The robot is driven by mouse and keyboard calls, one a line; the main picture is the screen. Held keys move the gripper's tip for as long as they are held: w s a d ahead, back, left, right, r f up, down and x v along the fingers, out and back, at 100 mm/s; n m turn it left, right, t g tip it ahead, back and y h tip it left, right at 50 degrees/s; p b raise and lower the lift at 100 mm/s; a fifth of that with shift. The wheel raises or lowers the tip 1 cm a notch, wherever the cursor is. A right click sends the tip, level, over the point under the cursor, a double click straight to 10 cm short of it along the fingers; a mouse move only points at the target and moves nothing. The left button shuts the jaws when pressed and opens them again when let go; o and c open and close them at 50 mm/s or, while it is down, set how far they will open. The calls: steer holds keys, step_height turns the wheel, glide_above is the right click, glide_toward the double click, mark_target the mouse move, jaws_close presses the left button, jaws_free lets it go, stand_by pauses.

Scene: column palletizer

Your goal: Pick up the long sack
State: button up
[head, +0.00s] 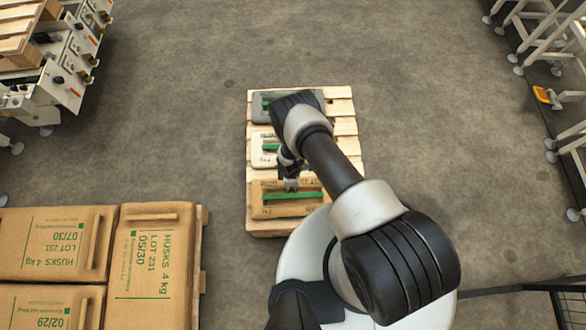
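A wooden pallet (344,107) carries three sacks in a row. A grey sack (261,110) lies at the far end, a white sack (259,157) in the middle and a brown sack with a green stripe (270,210) at the near end. My arm covers parts of the grey and white sacks, so I cannot tell their full lengths. My gripper (291,185) is over the far edge of the brown sack, near its middle. It is small and dark here, and its fingers cannot be made out clearly. I cannot tell whether it touches the sack.
Large brown husk sacks (150,255) with handles lie on another pallet (203,250) at the lower left. A conveyor-like machine (65,75) stands at the upper left. White frames (550,45) stand along the right edge. The floor around the middle pallet is clear at the back.

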steer(key=b, duration=1.2)
glide_above(293, 195)
steer(key=f, duration=1.2)
steer(key=shift+a, duration=0.35)
steer(key=f+b, duration=0.2)
steer(key=f, duration=0.1)
steer(key=f+b, duration=0.1)
steer(key=f, duration=0.1)
steer(key=shift+s+d+f, duration=0.1)
steer(key=shift+d+f, duration=0.1)
steer(key=shift+d, duration=0.15)
steer(key=shift+r, duration=0.1)
steer(key=shift+c, duration=0.6)
jaws_close()
